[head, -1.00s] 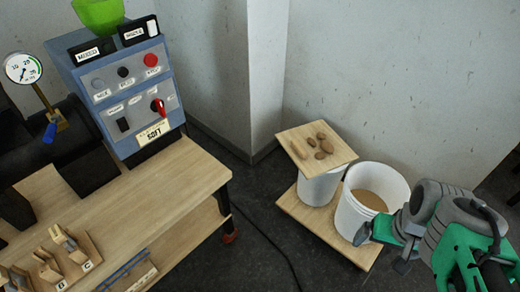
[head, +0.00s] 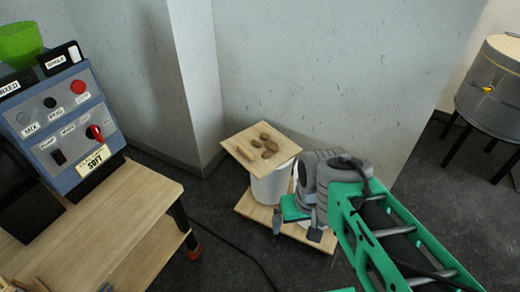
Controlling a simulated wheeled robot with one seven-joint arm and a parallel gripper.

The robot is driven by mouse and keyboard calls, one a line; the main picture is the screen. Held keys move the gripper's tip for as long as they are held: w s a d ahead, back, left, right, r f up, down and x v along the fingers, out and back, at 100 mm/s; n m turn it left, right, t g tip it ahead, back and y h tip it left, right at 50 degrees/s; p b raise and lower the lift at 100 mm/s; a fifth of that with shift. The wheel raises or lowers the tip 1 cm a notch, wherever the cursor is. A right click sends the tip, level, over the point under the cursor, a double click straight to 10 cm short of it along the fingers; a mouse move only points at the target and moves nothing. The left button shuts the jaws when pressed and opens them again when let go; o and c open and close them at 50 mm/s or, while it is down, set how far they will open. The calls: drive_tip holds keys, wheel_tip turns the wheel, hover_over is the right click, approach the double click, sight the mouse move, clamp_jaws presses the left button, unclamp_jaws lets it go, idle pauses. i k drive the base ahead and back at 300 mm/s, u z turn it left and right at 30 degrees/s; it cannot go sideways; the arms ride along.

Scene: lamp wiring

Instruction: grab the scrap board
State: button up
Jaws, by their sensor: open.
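A thin square wooden board (head: 285,153), which I take as the scrap board, lies across the top of a white bucket (head: 270,188). Several brown stone-like lumps (head: 267,154) and a short pale wooden piece (head: 245,153) lie on it. No contact with the board is visible.
Both buckets stand on a larger wooden base board (head: 245,209) on the dark floor. A wooden bench (head: 130,200) with a blue control box (head: 68,120) is at left. A cable crosses the floor. A metal drum (head: 490,85) stands at far right.

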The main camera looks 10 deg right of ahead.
sight(261, 148)
drive_tip(key=u, duration=0.2)
drive_tip(key=i, duration=0.7)
drive_tip(key=u, duration=0.7)
drive_tip(key=i, duration=0.4)
drive_tip(key=u, duration=0.25)
